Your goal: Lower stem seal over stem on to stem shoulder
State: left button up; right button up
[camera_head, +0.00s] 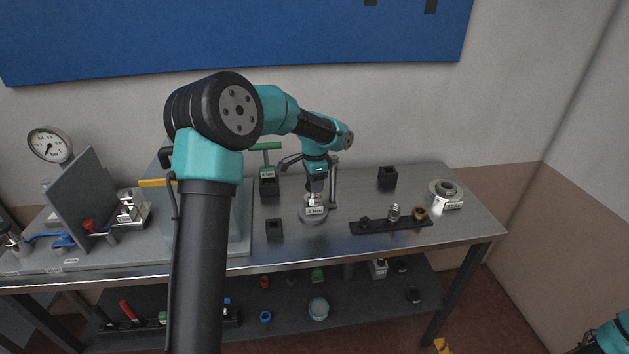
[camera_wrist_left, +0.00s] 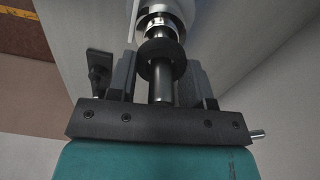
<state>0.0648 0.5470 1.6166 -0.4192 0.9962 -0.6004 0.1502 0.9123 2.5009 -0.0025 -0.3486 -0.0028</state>
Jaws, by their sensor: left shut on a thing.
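My left gripper (camera_head: 314,190) points down over a round labelled stand (camera_head: 313,214) on the bench. In the left wrist view, it is shut on the stem seal (camera_wrist_left: 161,49), a dark ring between the two fingers. The stem (camera_wrist_left: 161,88) is a grey metal shaft that passes through the ring, so the seal appears to be around it. Beyond the seal are a shiny metal collar (camera_wrist_left: 156,22) and a pale body. I cannot tell whether the seal touches the stem shoulder. In the head view the seal is too small to make out. My right gripper is out of view.
A dark strip (camera_head: 375,227) with small parts, including a spring and a brass ring, lies to the right. Small black blocks (camera_head: 387,177) stand nearby. A flanged ring (camera_head: 446,189) is at the right end. A grey upright plate (camera_head: 85,203) and a gauge (camera_head: 48,144) stand left.

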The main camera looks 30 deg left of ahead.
pick_arm(q)
jog(key=shift+f, duration=0.6)
jog(key=shift+r, duration=0.2)
jog(key=shift+r, duration=3.45)
jog(key=shift+f, duration=3.3)
dwell(0.5)
